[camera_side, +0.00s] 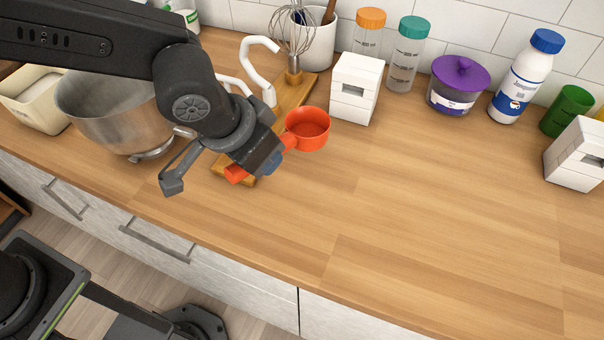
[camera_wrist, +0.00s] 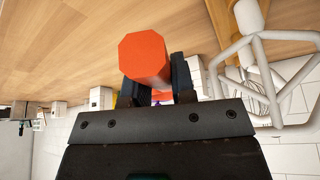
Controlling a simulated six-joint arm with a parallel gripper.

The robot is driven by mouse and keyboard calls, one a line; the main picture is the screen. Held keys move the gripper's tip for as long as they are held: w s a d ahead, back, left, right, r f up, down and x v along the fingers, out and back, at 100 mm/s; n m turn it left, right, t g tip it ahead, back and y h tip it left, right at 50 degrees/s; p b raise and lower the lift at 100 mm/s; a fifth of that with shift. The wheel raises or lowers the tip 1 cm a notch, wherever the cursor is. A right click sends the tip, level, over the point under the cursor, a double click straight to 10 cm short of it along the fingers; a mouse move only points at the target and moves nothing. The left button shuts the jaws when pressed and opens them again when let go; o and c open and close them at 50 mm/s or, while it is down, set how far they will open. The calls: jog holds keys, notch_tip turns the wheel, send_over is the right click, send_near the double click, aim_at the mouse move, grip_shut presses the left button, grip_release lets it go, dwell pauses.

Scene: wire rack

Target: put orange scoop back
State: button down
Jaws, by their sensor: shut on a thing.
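The orange scoop (camera_side: 307,130) has a round cup and a straight handle, and it is in the middle of the side view. My gripper (camera_side: 262,165) is shut on its handle, whose end sticks out at the lower left of the jaws. In the wrist view the orange handle end (camera_wrist: 143,55) stands between the two dark fingers of my gripper (camera_wrist: 153,88), and the cup is hidden. The scoop shows over the wooden board; I cannot tell whether it touches the board or the counter.
A white hook stand on a wooden board (camera_side: 292,95) stands behind my gripper. A steel bowl (camera_side: 110,112) is at left. White blocks (camera_side: 354,88) stand behind the scoop, with bottles (camera_side: 408,60) and a purple-lidded jar (camera_side: 459,85) farther right. The counter (camera_side: 430,200) at front right is clear.

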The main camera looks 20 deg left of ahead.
aim_at(230, 169)
notch_tip(230, 169, down, 10)
jog(key=shift+f, duration=0.15)
dwell(0.3)
jog(key=c, duration=1)
grip_release()
jog(key=shift+f, duration=0.1)
jog(key=shift+o, duration=0.2)
jog(key=v, duration=1.2)
jog(key=a+r+n, duration=0.2)
jog(key=a+r, duration=0.4)
jog(key=a, duration=0.7)
jog(key=s+a+n+y, duration=0.1)
jog(key=s+a, duration=0.2)
jog(key=a, duration=0.3)
jog(key=s+a+r+n+t, duration=0.1)
jog(key=s+a, duration=0.3)
jog(key=a, duration=0.1)
jog(key=shift+s+a+r+n+y, duration=0.2)
jog(key=shift+s+a+n+y, duration=0.1)
jog(key=shift+a+y, duration=0.1)
